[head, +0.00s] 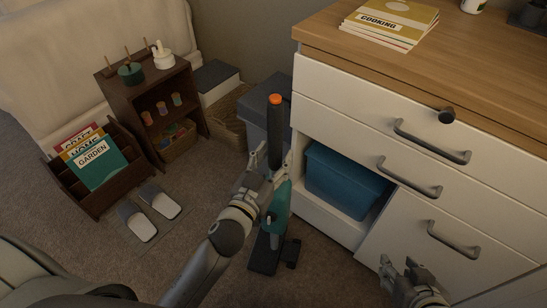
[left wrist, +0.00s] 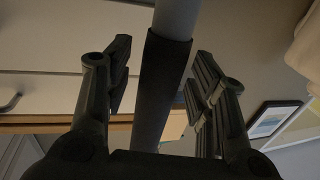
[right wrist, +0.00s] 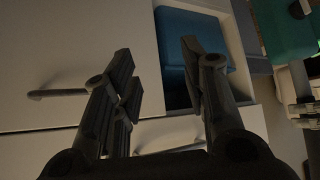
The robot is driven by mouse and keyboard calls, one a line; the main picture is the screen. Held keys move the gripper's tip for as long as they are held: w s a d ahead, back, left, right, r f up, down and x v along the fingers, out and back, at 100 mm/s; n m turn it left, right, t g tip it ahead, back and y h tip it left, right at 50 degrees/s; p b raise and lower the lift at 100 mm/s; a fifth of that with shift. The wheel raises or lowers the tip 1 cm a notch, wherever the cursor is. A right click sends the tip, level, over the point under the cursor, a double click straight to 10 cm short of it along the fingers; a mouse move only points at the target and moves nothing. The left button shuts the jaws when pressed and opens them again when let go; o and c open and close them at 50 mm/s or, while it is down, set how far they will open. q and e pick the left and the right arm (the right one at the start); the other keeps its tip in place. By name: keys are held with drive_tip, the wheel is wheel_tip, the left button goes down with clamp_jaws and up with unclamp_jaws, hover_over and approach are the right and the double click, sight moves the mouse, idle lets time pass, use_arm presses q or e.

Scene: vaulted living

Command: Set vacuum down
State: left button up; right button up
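The vacuum is a stick type with a teal body (head: 280,205), a dark handle (head: 275,135) and an orange tip. It stands upright in the head view, its dark floor head resting on the carpet in front of the white cabinet. My left gripper (head: 266,170) is at the handle. In the left wrist view its fingers are open on both sides of the dark grip (left wrist: 163,85), with a gap visible on each side. My right gripper (head: 412,275) is open and empty in front of the cabinet. The right wrist view shows the vacuum's teal body (right wrist: 285,30) at the upper right.
The white cabinet (head: 330,115) has an open compartment holding a blue bin (head: 342,182). A grey bin (head: 258,118) stands behind the vacuum. A magazine rack (head: 75,195), slippers (head: 150,210) and a small brown shelf (head: 120,105) are left. Carpet between them is partly clear.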

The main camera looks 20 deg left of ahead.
use_arm(q)
drive_tip(key=shift+s+a+f+n+g+y, duration=0.95)
drive_tip(key=shift+s+a, duration=1.45)
drive_tip(key=shift+s, duration=3)
drive_tip(key=s+d+f+m+g, duration=0.2)
drive_tip(key=s+f+g, duration=0.3)
drive_tip(key=g, duration=0.3)
drive_tip(key=shift+s+f+m+h, duration=0.35)
drive_tip(key=shift+s+h, duration=0.1)
drive_tip(key=shift+s, duration=0.1)
use_arm(e)
drive_tip(key=shift+s+d+f+g, duration=0.3)
drive_tip(key=shift+s+f, duration=0.1)
drive_tip(key=shift+s, duration=0.2)
